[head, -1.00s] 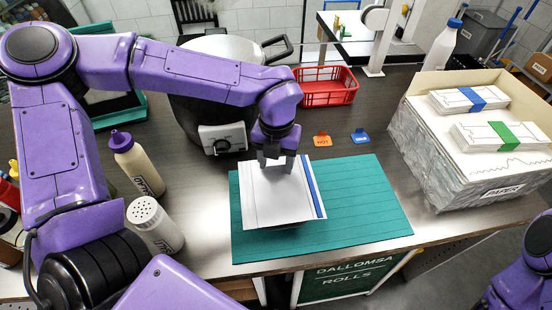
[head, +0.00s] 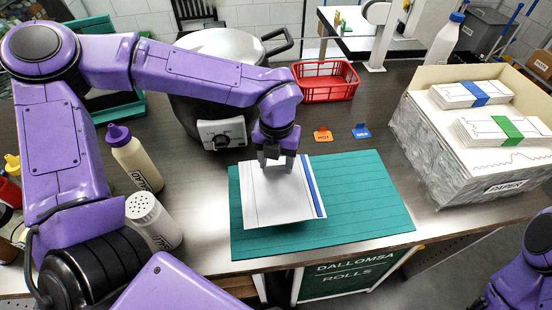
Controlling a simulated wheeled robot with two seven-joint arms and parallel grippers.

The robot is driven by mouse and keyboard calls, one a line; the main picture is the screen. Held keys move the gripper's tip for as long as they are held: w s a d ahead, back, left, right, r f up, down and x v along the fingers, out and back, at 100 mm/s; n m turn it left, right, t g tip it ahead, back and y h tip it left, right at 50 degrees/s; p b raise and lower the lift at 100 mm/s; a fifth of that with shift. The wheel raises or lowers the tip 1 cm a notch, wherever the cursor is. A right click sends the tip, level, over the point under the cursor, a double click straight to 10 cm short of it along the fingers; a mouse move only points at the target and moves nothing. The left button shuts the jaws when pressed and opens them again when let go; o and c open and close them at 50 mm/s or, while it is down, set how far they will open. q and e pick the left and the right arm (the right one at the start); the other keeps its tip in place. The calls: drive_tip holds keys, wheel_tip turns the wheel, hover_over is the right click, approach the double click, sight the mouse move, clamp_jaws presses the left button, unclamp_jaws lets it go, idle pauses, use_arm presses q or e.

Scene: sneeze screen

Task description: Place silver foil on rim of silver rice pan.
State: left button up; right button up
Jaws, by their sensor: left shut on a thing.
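A flat pale white sheet or stack with a blue stripe (head: 280,205) is at the left part of the green mat; I see no clearly silver foil. A shadow shows under its front edge, so it may be slightly raised. My left gripper (head: 276,160) points down at its far edge and is shut on it. A large dark pot with a silver top (head: 215,47) and a front control knob stands behind and left; it may be the rice pan. Part of its rim is hidden by my left arm. My right gripper is not in view; only part of that arm shows at lower right.
The green mat (head: 365,205) has free room at right. A squeeze bottle (head: 135,160) and a shaker (head: 152,222) stand at left. A red basket (head: 325,82), orange and blue tags and a paper box (head: 440,150) surround the mat.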

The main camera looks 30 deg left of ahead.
use_arm(q)
drive_tip(key=shift+f, duration=0.35)
drive_tip(key=o, duration=1.1)
drive_tip(key=shift+o, duration=0.2)
wheel_tip(320, 180, up, 11)
drive_tip(key=b, duration=0.2)
drive_tip(key=shift+f, duration=0.2)
